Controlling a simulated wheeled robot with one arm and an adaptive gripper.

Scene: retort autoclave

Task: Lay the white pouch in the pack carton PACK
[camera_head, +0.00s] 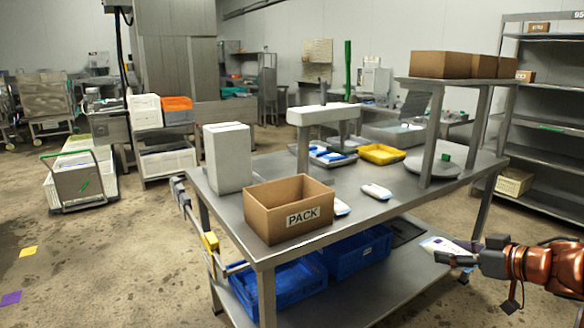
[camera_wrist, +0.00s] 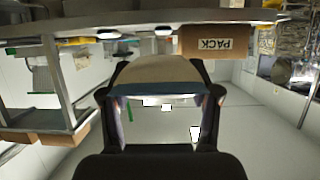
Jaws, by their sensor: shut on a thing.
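The open brown carton marked PACK (camera_head: 262,222) stands upright at the table's near left corner. It shows upside down in the wrist view (camera_wrist: 188,45). My gripper (camera_head: 456,257) is at the lower right, off the table's right side and apart from the carton. It is shut on a white pouch (camera_head: 436,243), which sticks out from the fingers toward the table. In the wrist view the pouch (camera_wrist: 155,72) spans between the fingers, pale tan with a blue band. Part of the pouch is hidden by the fingers. The carton's inside floor is not visible.
Two small white packs lie on the table, one right of the carton (camera_head: 376,191) and one against it (camera_head: 341,207). A white box (camera_head: 228,158), a yellow tray (camera_head: 382,153) and a raised shelf (camera_head: 460,82) stand on the table. Blue crates (camera_head: 278,290) sit below.

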